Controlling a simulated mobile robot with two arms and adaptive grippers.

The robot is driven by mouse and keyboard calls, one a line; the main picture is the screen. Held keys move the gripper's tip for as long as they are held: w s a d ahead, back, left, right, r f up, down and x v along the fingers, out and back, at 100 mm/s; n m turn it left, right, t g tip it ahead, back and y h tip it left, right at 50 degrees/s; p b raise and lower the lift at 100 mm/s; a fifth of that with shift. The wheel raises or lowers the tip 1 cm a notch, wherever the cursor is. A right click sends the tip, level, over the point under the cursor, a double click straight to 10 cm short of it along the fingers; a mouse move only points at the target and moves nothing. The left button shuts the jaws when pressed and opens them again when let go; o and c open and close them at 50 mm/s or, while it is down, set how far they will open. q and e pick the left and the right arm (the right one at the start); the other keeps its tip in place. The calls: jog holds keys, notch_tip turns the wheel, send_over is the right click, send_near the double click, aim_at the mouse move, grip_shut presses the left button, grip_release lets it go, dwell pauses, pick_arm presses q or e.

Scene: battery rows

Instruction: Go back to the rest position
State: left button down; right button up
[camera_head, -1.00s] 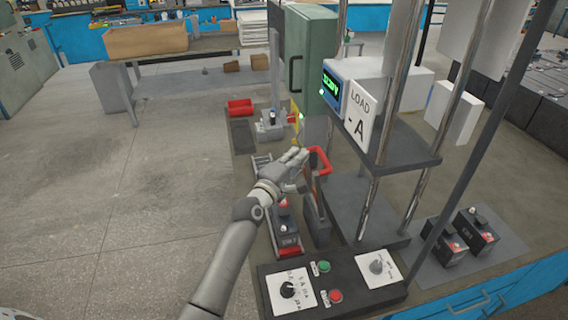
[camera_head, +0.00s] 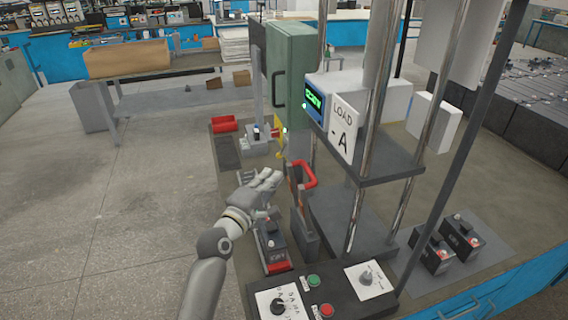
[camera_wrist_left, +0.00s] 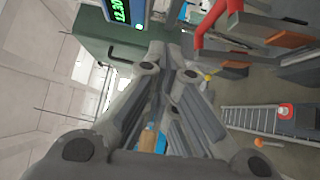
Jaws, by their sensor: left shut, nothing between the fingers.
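My left gripper (camera_head: 264,178) reaches in from below in the head view, grey with jointed fingers. It is shut and empty, just left of the red handle (camera_head: 308,173) and apart from it. In the left wrist view my left gripper's fingers (camera_wrist_left: 168,52) come together with nothing between them. The red handle also shows at the top of that view (camera_wrist_left: 213,22). My right gripper is not in view.
The load stand with its "LOAD -A" sign (camera_head: 343,127) and metal posts stands right of the gripper. A control panel (camera_head: 320,295) lies at the near edge. Black battery units (camera_head: 461,237) sit at right. A green cabinet (camera_head: 292,75) stands behind. Open floor lies left.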

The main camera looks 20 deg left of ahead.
pick_arm(q)
jog(key=s+d+f+m+g+h, duration=0.1)
jog(key=s+d+f+m+g, duration=0.3)
jog(key=s+f, duration=0.3)
jog(key=s+d+f+m+g, duration=0.1)
jog(key=s+f+m+g, duration=0.2)
jog(key=s+f+m, duration=0.35)
jog(key=s+a+f+m+g+y, duration=0.1)
jog(key=s+f+m+g, duration=0.15)
jog(key=s, duration=0.55)
jog(key=s+a+f+m+g+y, duration=0.1)
jog(key=s+f+m+g, duration=0.15)
jog(key=s, duration=0.55)
jog(key=s+a+f+m+g+y, duration=0.1)
jog(key=s+f+m+g, duration=0.2)
jog(key=s, duration=0.5)
notch_tip(320, 180, down, 28)
jog(key=r+g+b, duration=0.1)
jog(key=b, duration=0.2)
jog(key=s+a+f+g+b, duration=0.1)
jog(key=s+a+f, duration=0.1)
jog(key=s+f, duration=1.5)
jog(key=shift+a+f+m+y+b, duration=0.15)
jog(key=shift+f+m+y+b, duration=0.2)
jog(key=shift+f, duration=0.55)
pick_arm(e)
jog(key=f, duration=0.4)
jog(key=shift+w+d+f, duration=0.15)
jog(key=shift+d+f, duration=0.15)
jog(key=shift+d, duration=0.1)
